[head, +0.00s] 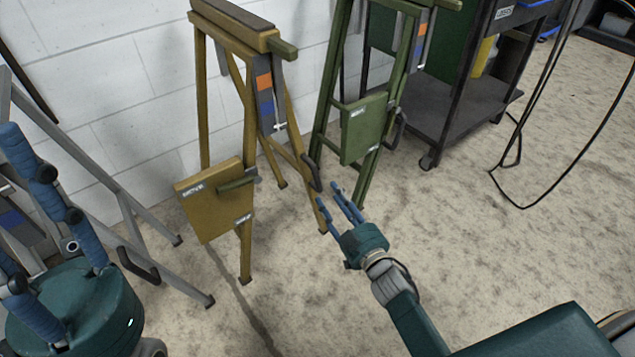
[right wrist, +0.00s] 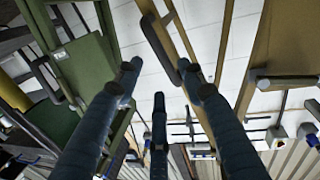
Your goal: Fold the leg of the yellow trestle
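The yellow trestle (head: 201,90) stands upright by the white wall in the head view, its legs spread. A yellow board (head: 212,215) with white labels hangs low on its front. A dark curved handle (head: 312,174) sits on its right leg; a dark handle on a yellow leg also shows in the right wrist view (right wrist: 160,38). My right gripper (head: 338,193) is open and empty, just right of that leg and below the handle. Its blue fingers (right wrist: 158,85) are spread, with the leg beyond them. My left gripper (head: 10,192) is open and empty at the left edge.
A green trestle (head: 362,130) stands close behind and right of my right gripper. A dark cart (head: 465,110) and a hanging black cable (head: 550,75) are further right. A grey metal frame (head: 110,185) stands at the left. The floor at front centre is clear.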

